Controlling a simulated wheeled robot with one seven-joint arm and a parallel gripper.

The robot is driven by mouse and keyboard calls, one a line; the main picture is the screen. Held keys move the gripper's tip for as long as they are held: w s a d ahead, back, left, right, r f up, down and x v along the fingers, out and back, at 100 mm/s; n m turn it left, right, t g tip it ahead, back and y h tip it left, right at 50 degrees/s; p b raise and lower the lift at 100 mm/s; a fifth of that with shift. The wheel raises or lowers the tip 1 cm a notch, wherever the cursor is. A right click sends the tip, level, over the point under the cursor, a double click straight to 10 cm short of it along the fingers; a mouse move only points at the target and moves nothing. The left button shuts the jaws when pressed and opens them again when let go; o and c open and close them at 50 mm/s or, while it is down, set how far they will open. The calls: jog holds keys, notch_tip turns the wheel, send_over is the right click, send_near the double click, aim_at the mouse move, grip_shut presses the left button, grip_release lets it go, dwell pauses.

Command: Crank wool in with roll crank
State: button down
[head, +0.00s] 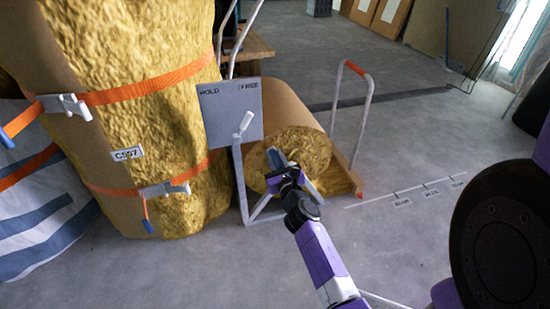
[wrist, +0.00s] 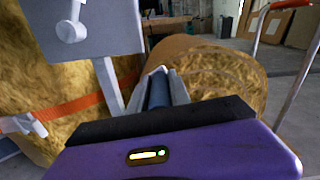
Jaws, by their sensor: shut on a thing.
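The roll of yellow wool (head: 313,146) lies on a low stand with a tongue of wool at its right foot. My gripper (head: 284,165) is at the near end of the roll, in front of the wool. In the wrist view my gripper (wrist: 163,92) is shut on a dark blue bar, which looks like the roll crank's handle (wrist: 158,90). The rest of the crank is hidden behind my gripper. A grey plate (head: 230,112) marked HOLD and FREE stands left of the roll. Its pale lever (head: 243,124) leans toward the upper right in the head view.
A tall wool bale (head: 160,60) with orange straps (head: 150,88) stands close on the left. A pale hoop rail (head: 361,110) stands at the roll's right. Marked lines (head: 400,195) lie on the floor, which is open to the right.

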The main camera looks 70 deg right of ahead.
jog(key=shift+r, duration=0.1)
jog(key=shift+s+d+r+m+p, duration=0.3)
jog(key=shift+s+p, duration=0.05)
jog(key=shift+p, duration=0.3)
jog(key=s+d+r+m+p, duration=0.1)
jog(key=s+d+m+p, duration=0.6)
jog(key=s+d+p, duration=0.1)
jog(key=shift+s+r+m, duration=0.3)
jog(key=shift+s, duration=0.35)
jog(key=c, duration=1.2)
grip_release()
